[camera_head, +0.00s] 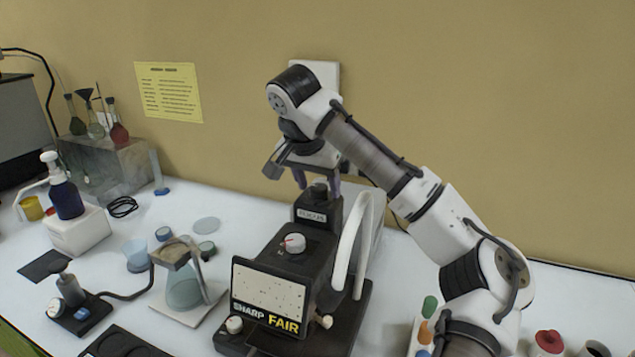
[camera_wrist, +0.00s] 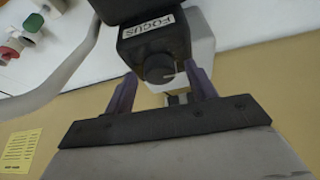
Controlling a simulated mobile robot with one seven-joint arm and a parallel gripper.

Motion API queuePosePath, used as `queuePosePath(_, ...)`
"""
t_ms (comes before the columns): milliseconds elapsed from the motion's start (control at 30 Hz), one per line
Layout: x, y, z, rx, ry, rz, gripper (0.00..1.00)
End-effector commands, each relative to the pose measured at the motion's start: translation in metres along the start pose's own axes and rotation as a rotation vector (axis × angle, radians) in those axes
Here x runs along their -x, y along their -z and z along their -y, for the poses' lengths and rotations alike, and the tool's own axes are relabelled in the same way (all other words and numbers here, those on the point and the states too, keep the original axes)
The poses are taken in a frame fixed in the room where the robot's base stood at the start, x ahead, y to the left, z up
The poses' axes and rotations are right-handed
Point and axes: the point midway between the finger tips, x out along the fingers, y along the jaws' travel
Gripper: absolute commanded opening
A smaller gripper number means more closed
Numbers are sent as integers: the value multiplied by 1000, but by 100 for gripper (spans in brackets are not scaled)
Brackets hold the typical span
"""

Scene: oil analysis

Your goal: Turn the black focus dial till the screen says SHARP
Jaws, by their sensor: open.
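The black focus dial (camera_head: 319,187) sits on top of a dark block with a FOCUS label, at the back of the instrument. In the wrist view the dial (camera_wrist: 159,68) shows a thin pale mark towards its right side. My gripper (camera_head: 317,184) points down over it, open, with one purple finger on each side of the dial. In the wrist view my gripper (camera_wrist: 161,76) has the dial between its fingertips, with a gap visible. The screen (camera_head: 268,298) is pale with scattered dark specks; below it reads "SHARP" in white and "FAIR" in large yellow letters.
A white knob with a red mark (camera_head: 295,243) sits on the instrument top. White curved tubes (camera_head: 357,245) rise beside it on the right. A flask on a stand (camera_head: 185,285) is left of the screen. Coloured vials (camera_head: 427,330) stand at the right by my arm.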

Motion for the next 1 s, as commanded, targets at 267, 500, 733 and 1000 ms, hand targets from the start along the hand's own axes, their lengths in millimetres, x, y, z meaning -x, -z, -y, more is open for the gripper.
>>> queuePosePath(267,13,0,0,0,-1,-3,56)
queuePosePath(500,56,0,0,-1,-2,-6,56)
queuePosePath(733,101,0,0,-1,-2,-4,56)
queuePosePath(1000,133,0,0,-1,-1,-2,56)
